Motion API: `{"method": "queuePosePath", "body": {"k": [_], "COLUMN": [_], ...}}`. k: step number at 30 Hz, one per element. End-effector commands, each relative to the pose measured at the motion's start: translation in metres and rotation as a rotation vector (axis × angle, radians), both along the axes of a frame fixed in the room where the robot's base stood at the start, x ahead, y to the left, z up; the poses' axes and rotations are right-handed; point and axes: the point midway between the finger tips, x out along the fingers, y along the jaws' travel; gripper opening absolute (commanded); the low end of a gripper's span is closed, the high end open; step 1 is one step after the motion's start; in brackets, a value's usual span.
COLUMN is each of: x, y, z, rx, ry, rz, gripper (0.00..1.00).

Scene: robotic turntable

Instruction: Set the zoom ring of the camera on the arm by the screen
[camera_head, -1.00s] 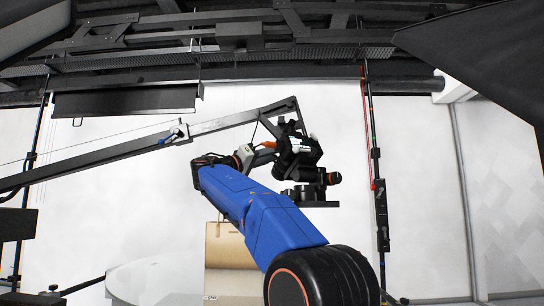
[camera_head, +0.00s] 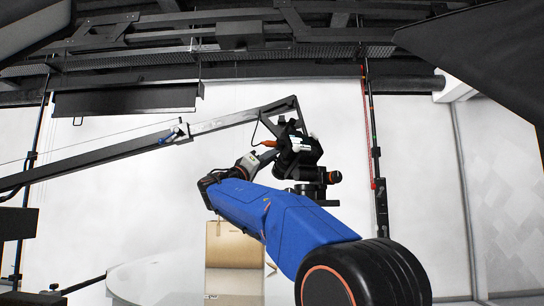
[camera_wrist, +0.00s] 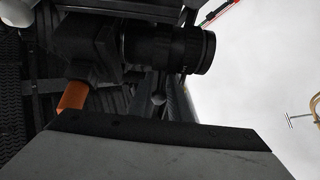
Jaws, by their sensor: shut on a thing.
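The black camera (camera_head: 302,160) hangs at the end of the jib arm in the head view. Its lens (camera_head: 318,177) points right and has a thin orange ring near the front. In the wrist view, the ribbed lens barrel (camera_wrist: 168,48) lies across the top, apart from my gripper housing. An orange rod-like piece (camera_head: 268,143) sits at the camera's left side, and it also shows in the wrist view (camera_wrist: 74,97).
The grey jib arm (camera_head: 225,122) slopes up to the camera from the left. A dark flat panel (camera_head: 125,103) hangs at upper left. A black pole (camera_head: 378,180) rises to the right. Trusses run overhead.

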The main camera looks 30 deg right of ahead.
Motion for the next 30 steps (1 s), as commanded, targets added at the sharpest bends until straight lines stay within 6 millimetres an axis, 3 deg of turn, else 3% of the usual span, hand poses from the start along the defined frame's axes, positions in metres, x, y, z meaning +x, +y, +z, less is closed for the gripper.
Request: {"method": "queuePosePath", "body": {"k": [14,30], "x": [-0.007,-0.007], "y": [0.005,0.006], "z": [-0.012,-0.013], "rx": [-0.211,-0.241], "ry": [0.022,0.023], "rz": [0.128,0.147], "gripper": [0.0,0.0]}}
